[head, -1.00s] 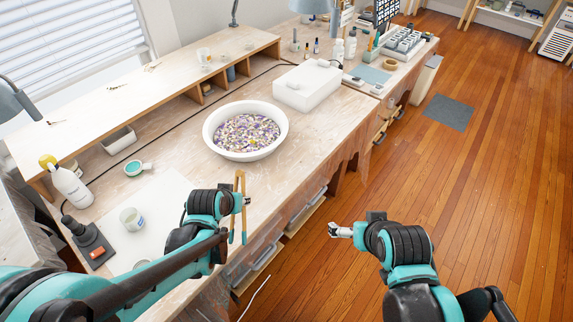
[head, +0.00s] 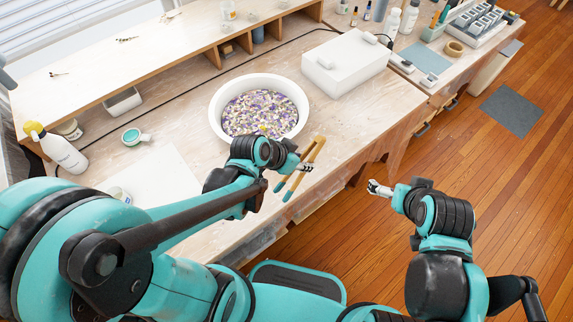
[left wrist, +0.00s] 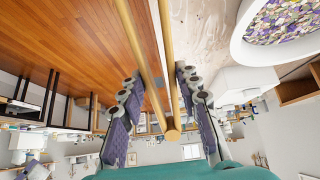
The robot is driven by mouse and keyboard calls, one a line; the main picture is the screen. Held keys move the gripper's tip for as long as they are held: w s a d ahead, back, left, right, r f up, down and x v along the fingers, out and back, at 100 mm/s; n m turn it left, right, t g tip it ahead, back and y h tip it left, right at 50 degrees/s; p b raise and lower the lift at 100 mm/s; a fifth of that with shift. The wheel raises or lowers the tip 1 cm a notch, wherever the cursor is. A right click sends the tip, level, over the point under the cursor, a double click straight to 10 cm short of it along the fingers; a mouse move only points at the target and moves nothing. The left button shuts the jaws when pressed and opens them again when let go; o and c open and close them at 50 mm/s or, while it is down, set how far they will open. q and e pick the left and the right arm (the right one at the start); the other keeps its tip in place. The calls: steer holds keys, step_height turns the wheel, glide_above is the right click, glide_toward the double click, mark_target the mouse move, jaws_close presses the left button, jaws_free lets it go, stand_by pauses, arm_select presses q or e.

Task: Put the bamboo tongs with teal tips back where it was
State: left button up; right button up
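The bamboo tongs (head: 317,150) have two pale wooden arms with teal tips. My left gripper (head: 304,168) is shut on them, above the table's front edge, just in front of and right of the white bowl. In the head view they slant, with the teal tips at lower left. In the left wrist view the tongs (left wrist: 152,55) run between the two fingers (left wrist: 158,72), their joined end towards the palm; the teal tips are out of that view. My right gripper (head: 380,189) is apart from the table, over the floor, and seems empty; its finger gap is too small to judge.
The white bowl (head: 218,112) holds purple, white and yellow pieces. A white lidded box (head: 345,65) stands behind it to the right. The tabletop right of the bowl (head: 365,115) is clear.

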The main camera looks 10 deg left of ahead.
arm_select(q)
steer(key=w+a+f+b, duration=0.3)
steer(key=a+f, duration=0.3)
steer(key=f, duration=0.2)
steer(key=shift+w+a+f+b, duration=0.15)
steer(key=shift+w+f+b, duration=0.15)
steer(key=shift+b, duration=0.55)
steer(key=shift+f+b, duration=0.55)
steer(key=shift+b, duration=0.1)
steer(key=o, duration=0.5)
steer(key=shift+o, duration=0.2)
